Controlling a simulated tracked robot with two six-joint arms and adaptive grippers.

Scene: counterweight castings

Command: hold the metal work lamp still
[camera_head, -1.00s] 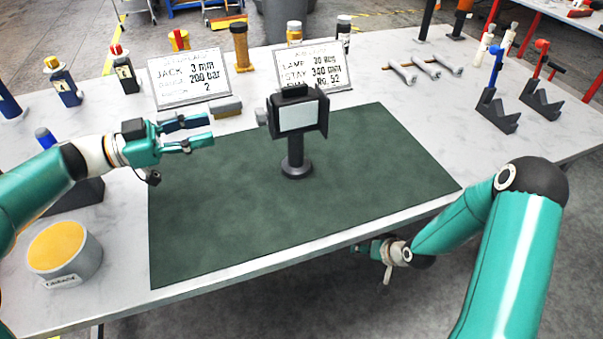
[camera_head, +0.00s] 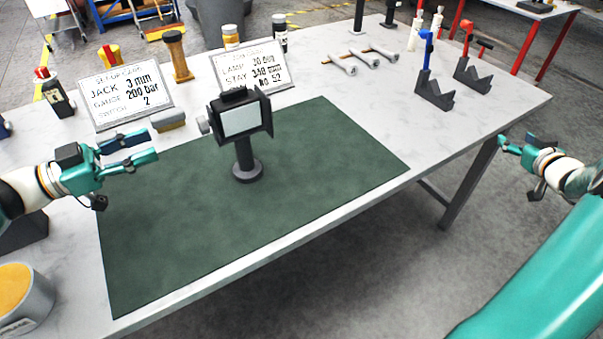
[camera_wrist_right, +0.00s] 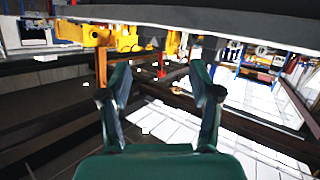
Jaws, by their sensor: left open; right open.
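The metal work lamp (camera_head: 245,170) stands upright on the dark green mat (camera_head: 310,175), with a dark head, a pale square face and a round base. A side knob shows at the left of its head. My left gripper (camera_head: 153,148) is open and empty, left of the lamp and apart from it, near the mat's left edge. My right gripper (camera_head: 508,143) is off the table's right side, far from the lamp. In the right wrist view its two fingers (camera_wrist_right: 163,85) are spread with nothing between them. The lamp does not show in that view.
Two printed cards (camera_head: 124,92) and (camera_head: 250,65) stand behind the mat. A grey brush-like block (camera_head: 167,120) lies near the left card. A pot with a yellow top (camera_head: 20,290) stands front left. Blue-handled and red-handled dark stands (camera_head: 433,90) are at the right. The mat around the lamp is clear.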

